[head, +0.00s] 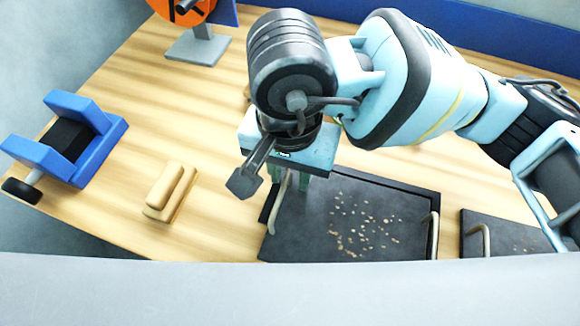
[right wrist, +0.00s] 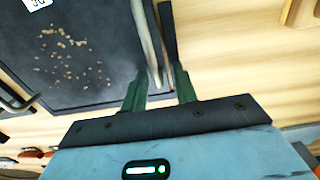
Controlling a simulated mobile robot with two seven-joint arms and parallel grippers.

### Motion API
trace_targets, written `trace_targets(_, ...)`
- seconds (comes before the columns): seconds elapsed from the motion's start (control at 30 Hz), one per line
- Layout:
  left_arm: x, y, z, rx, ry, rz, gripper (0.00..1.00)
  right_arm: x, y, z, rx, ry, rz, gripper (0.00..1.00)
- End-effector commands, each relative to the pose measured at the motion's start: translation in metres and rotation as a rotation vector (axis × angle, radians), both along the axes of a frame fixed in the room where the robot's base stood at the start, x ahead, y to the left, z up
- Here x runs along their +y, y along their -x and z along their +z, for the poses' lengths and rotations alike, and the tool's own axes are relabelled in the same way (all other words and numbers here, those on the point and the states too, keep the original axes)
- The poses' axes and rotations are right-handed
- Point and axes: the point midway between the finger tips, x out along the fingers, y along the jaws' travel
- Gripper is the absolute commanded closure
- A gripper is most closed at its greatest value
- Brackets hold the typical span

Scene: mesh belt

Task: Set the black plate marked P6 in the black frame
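A black plate (head: 350,225) with pale specks lies flat at the table's front, with a beige bar handle at its left and right ends. It also shows in the right wrist view (right wrist: 85,65), where a white label (right wrist: 38,4) is cut off and hard to read. Dark edging, apparently the black frame (head: 267,207), shows along its left and far sides; I cannot tell whether the plate is fully seated. My right gripper (head: 289,180) is over the left handle (right wrist: 145,40); its green fingers (right wrist: 161,80) are apart, with the handle end between them. My left gripper is out of view.
A second dark plate (head: 505,238) with a handle lies at the right. A beige block (head: 170,190) and a blue holder (head: 70,140) with a black piece stand at the left. An orange device (head: 195,30) is at the back. Bare wood lies between the block and plate.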

Motion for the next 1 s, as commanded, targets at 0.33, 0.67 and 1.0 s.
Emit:
trace_targets(0.33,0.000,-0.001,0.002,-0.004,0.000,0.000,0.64,0.001,-0.001,0.035,-0.005,-0.002,0.000,0.71)
trace_targets(0.67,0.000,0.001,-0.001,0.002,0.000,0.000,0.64,0.001,-0.001,0.099,-0.003,-0.001,-0.001,0.71)
trace_targets(1.0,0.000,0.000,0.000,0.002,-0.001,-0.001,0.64,0.001,-0.001,0.123,0.000,0.000,-0.001,0.71)
